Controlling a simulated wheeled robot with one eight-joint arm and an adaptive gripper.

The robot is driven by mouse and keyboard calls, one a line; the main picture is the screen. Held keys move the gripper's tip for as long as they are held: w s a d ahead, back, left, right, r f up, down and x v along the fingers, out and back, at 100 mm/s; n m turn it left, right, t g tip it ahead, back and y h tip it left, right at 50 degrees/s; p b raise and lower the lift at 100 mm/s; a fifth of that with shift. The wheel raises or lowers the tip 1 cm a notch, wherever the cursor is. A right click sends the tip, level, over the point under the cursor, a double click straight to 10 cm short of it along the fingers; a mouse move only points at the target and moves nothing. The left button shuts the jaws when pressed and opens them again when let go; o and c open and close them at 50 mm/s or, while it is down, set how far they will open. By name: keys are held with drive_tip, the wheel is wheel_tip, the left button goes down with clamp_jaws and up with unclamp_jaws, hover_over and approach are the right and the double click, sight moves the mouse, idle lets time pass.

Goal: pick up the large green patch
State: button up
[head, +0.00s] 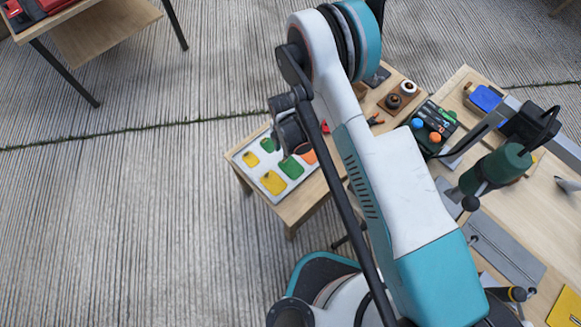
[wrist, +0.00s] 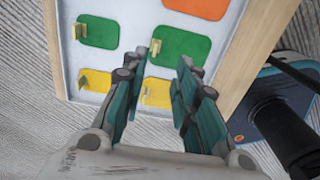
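The large green patch (wrist: 185,42) lies flat on a pale tray (wrist: 128,15), with a small tan tab (wrist: 154,48) standing at its left edge. It also shows in the head view (head: 291,168). My gripper (wrist: 161,72) is open and empty, its two teal fingers spread apart. In the wrist view, the tab appears just beyond and between the fingertips; the right fingertip overlaps the patch's lower edge. I cannot tell the height gap. In the head view, my gripper (head: 302,149) hangs over the tray's upper part.
The tray also holds a small green patch (wrist: 98,32), an orange patch (wrist: 198,8), a small yellow patch (wrist: 95,80) and a large yellow patch (wrist: 157,93), several with tabs. The tray lies on a wooden table (head: 299,207). A cluttered workbench (head: 443,168) stands at right.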

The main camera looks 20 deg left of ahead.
sight(291, 166)
wheel_tip(291, 166, down, 4)
drive_tip(key=shift+r+b, duration=0.2)
drive_tip(key=shift+b, duration=0.2)
drive_tip(key=f, duration=0.1)
drive_tip(key=f+b, duration=0.1)
drive_tip(key=f, duration=0.1)
drive_tip(key=a+f+b, duration=0.1)
drive_tip(key=f, duration=0.1)
drive_tip(key=shift+f, duration=0.15)
clamp_jaws()
